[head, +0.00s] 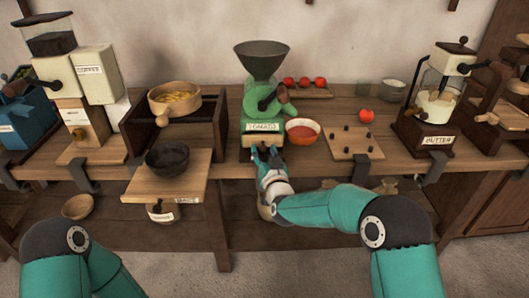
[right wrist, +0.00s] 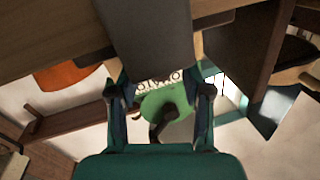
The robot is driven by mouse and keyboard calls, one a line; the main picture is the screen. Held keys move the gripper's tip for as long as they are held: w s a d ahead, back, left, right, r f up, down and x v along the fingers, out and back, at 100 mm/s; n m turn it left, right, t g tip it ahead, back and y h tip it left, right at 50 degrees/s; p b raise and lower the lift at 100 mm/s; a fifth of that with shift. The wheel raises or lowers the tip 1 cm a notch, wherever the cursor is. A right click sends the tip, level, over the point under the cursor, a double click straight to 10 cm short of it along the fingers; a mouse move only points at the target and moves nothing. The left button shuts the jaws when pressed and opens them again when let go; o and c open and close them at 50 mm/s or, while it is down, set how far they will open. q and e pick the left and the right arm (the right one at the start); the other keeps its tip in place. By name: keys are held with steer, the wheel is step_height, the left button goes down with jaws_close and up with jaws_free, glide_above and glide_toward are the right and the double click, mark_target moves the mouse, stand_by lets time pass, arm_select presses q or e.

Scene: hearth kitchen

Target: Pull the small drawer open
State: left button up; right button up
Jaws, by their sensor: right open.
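I cannot tell for certain which part is the small drawer. A pale wooden box front (head: 82,122) with a small label and a dark knob shows at the left, under the white grinder. My right gripper (head: 268,153) is at the table's front edge, before the green tomato mill (head: 262,128), far to the right of that box. In the right wrist view, its fingers (right wrist: 162,100) are apart, with a dark grey clamp (right wrist: 152,45) and the mill showing beyond or between them. Contact with the clamp cannot be told. My left arm shows at bottom left; its gripper is out of view.
A wooden board (head: 165,187) with a dark bowl (head: 167,157) juts out at the front left. A red bowl (head: 302,130) and a pegged board (head: 354,143) stand right of the mill. Clamps, such as one at right (head: 435,168), line the table edge.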

jaws_close()
steer(key=shift+s, duration=0.1)
steer(key=shift+s+f+b, duration=0.15)
steer(key=shift+s+b, duration=0.15)
steer(key=shift+b, duration=0.15)
steer(key=s+b, duration=0.3)
steer(key=s, duration=0.2)
steer(key=shift+s+b, duration=0.3)
steer(key=shift+s, duration=0.05)
jaws_free()
